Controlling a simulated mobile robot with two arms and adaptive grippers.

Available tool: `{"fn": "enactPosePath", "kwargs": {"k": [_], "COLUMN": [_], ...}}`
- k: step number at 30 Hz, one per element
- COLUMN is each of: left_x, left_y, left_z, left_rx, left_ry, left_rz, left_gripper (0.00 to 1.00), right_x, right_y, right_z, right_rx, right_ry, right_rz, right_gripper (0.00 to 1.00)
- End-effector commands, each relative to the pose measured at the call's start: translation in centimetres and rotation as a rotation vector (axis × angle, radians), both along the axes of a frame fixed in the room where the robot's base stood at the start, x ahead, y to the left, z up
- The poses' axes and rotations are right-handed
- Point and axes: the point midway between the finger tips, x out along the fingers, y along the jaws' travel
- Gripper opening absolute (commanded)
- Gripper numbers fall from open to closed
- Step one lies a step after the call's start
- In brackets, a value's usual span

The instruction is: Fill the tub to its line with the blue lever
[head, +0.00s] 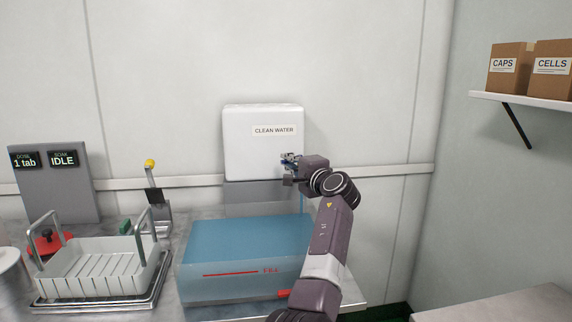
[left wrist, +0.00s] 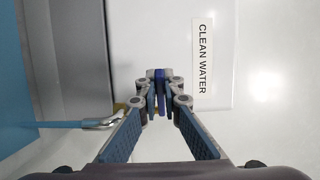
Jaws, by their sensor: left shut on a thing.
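My left gripper (head: 288,168) is at the front of the white clean-water tank (head: 245,150). In the left wrist view its fingers (left wrist: 162,95) are shut on the blue lever (left wrist: 161,88). A metal spout (left wrist: 104,123) sits beside the fingers, and a blue stream (left wrist: 62,125) comes from it. The stream (head: 301,202) also shows in the head view, running down toward the tub. The translucent blue tub (head: 225,290) stands below, with a red line (head: 230,274) on its front. My right gripper is not in view.
A white slotted basket (head: 95,270) with grey handles stands on a tray left of the tub. Behind it are a grey panel (head: 55,190) with two displays and a yellow-tipped lever (head: 150,163). A shelf (head: 530,98) with boxes hangs at the right.

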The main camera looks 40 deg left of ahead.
Motion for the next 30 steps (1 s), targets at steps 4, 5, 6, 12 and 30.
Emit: {"fn": "enactPosePath", "kwargs": {"k": [4, 5, 6, 12, 30], "left_x": [0.33, 0.31, 0.29, 0.14, -0.02], "left_y": [-0.64, -0.64, -0.64, -0.70, -0.66], "left_z": [-0.53, -0.54, -0.53, -0.47, -0.43], "left_rx": [-0.002, -0.002, -0.002, 0.001, 0.002], "left_ry": [0.008, 0.008, 0.007, 0.004, 0.003], "left_rz": [0.019, 0.024, 0.031, 0.057, 0.073], "left_gripper": [0.00, 0.00, 0.00, 0.00, 0.07], "right_x": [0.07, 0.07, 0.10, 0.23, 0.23], "right_y": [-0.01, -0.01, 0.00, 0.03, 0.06], "right_z": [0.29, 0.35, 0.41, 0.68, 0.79], "right_rx": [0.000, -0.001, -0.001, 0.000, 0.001], "right_ry": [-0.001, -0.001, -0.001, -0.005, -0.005], "right_rz": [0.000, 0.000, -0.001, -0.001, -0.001], "right_gripper": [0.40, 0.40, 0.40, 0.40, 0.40]}}
